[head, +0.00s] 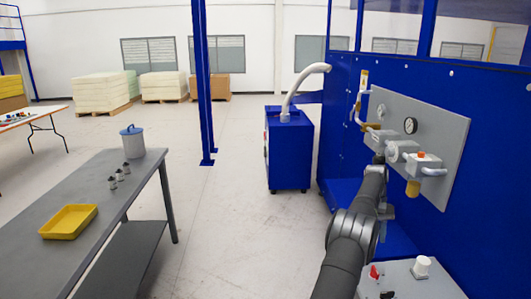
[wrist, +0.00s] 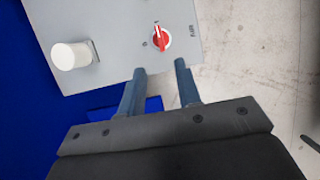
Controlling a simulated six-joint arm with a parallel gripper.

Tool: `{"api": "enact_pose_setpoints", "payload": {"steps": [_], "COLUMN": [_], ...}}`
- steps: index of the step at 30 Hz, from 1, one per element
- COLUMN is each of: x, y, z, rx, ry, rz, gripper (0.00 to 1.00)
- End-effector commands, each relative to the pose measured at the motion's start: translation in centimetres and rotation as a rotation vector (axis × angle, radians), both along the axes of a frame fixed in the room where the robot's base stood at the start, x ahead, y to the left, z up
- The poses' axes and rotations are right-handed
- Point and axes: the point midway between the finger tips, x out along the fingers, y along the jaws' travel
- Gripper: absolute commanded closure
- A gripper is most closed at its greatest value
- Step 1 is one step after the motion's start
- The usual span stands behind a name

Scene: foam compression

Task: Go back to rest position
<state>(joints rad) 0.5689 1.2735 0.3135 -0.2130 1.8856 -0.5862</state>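My arm (head: 350,239) rises from the bottom of the head view toward the grey gauge panel, and its gripper cannot be made out clearly there. In the wrist view my gripper (wrist: 161,68) has its two blue-grey fingers apart with nothing between them. Beyond the fingertips is a grey control panel with a red-and-white rotary knob (wrist: 162,38) and a white cylindrical knob (wrist: 71,56). The fingers look clear of both, though the depth gap is hard to judge.
The gauge panel (head: 447,132) with valves and a dial is on the blue machine wall (head: 480,75) at right. The control panel (head: 425,281) is at lower right. A grey table (head: 55,222) at left holds a yellow tray (head: 69,221) and a lidded pot (head: 133,146). Open floor lies between.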

Motion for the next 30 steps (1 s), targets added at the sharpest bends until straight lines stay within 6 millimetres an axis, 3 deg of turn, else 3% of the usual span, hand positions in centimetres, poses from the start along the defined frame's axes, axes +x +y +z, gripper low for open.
{"api": "enact_pose_setpoints", "payload": {"steps": [18,24,30], "x": [-3.7,-4.3,-4.3], "y": [0.1,0.0,0.0], "z": [-8.6,-10.2,-10.3], "rx": [0.001,0.001,-0.001], "ry": [0.003,0.002,0.001], "rz": [0.0,0.0,0.006], "gripper": [0.69,0.69,0.69]}}
